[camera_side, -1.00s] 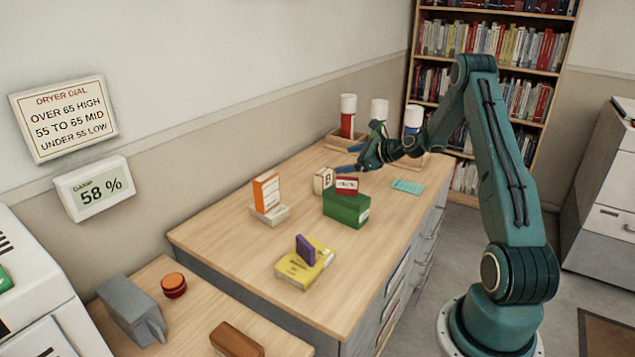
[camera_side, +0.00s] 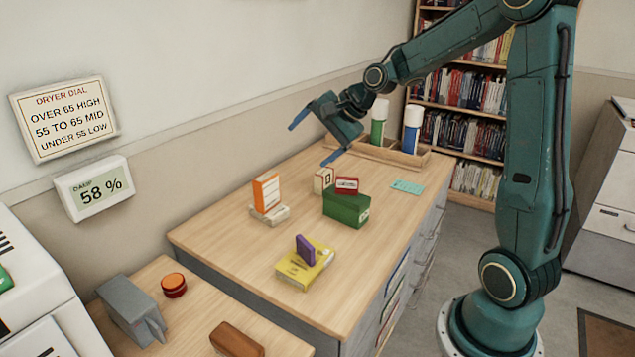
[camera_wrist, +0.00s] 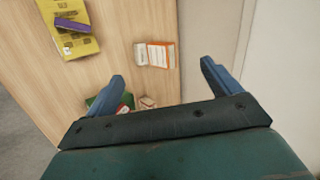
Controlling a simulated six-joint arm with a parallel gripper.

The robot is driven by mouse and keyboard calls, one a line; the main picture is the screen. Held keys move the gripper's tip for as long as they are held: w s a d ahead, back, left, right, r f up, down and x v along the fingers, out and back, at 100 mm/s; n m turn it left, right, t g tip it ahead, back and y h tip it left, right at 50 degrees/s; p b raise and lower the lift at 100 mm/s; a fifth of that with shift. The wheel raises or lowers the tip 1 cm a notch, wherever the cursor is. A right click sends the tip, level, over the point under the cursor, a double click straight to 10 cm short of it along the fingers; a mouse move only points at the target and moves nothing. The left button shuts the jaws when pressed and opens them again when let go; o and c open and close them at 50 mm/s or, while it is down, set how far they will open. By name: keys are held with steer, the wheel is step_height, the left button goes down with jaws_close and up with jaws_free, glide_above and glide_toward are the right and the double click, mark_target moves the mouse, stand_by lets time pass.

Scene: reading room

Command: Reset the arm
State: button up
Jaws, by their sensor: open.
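My gripper (camera_side: 312,140) is open and empty, raised above the far part of the wooden counter (camera_side: 215,232). Its two blue fingers are spread wide apart, and in the wrist view the gripper (camera_wrist: 160,80) has nothing between the fingertips. My arm reaches in from the right and bends high up. Below and in front of the gripper, a cream block with a letter (camera_side: 323,180) stands beside a green box (camera_side: 346,208) with a small red box (camera_side: 347,185) on top. The gripper is apart from all of them.
A purple block (camera_side: 306,249) rests on a yellow book (camera_side: 299,274). Behind, a wooden rack (camera_side: 400,157) holds green (camera_side: 378,125) and blue (camera_side: 412,130) white-capped cylinders. A wall meter (camera_side: 93,188) reads 58 %.

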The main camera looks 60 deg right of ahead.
steer(key=s+a+r+n+g+h, duration=0.15)
steer(key=s+a+r+n, duration=0.25)
steer(key=s+a+n, duration=0.75)
steer(key=s+n, duration=0.1)
steer(key=s, duration=0.5)
steer(key=s+a+n+g, duration=0.1)
steer(key=s+a+n, duration=0.1)
steer(key=s, duration=0.7)
steer(key=shift+f+n, duration=0.4)
steer(key=shift+n, duration=0.35)
steer(key=shift+a, duration=0.1)
